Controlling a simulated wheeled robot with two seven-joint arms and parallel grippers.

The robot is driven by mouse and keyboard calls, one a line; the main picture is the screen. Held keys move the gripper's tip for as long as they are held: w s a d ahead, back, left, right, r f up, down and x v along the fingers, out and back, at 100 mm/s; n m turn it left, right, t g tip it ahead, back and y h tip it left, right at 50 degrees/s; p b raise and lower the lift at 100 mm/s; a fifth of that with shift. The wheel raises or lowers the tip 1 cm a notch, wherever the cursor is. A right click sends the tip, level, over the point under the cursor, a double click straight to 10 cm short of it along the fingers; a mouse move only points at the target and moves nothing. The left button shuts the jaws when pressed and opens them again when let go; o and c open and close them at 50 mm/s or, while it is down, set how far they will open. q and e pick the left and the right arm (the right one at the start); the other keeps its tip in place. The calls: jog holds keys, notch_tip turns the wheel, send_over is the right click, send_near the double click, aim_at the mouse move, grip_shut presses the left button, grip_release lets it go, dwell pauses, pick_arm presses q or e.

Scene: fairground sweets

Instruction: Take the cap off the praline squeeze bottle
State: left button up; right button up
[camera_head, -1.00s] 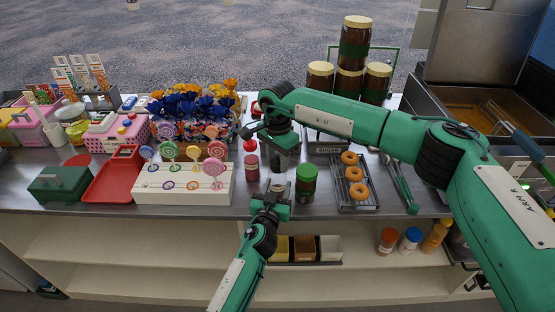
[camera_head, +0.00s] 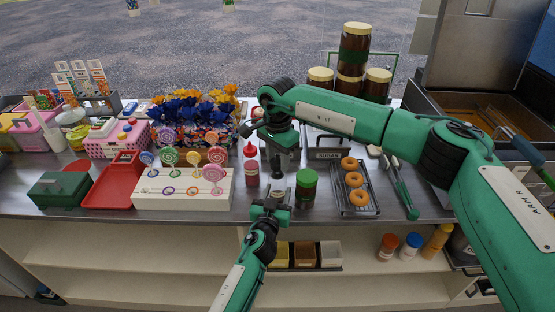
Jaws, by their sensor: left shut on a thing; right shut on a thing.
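My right gripper (camera_head: 280,150) reaches in from the right and points down above the counter, shut on a dark piece that looks like the praline bottle's cap. My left gripper (camera_head: 270,207) is directly below, at the counter's front edge. It is shut on what looks like the praline squeeze bottle (camera_head: 278,187), a small dark shape mostly hidden by both grippers. I cannot tell whether cap and bottle still touch. A red squeeze bottle (camera_head: 251,166) stands just left of them, and a brown jar with a green lid (camera_head: 306,188) stands just right.
A rack of ring doughnuts (camera_head: 374,195) and tongs (camera_head: 401,190) lie to the right. A white lollipop stand (camera_head: 150,194) and red tray (camera_head: 108,193) are at left. Stacked brown jars (camera_head: 354,55) stand behind. A shelf below holds several bottles.

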jog(key=shift+r, duration=1.85)
pick_arm(q)
jog(key=o, duration=1.5)
jog(key=shift+c, duration=0.2)
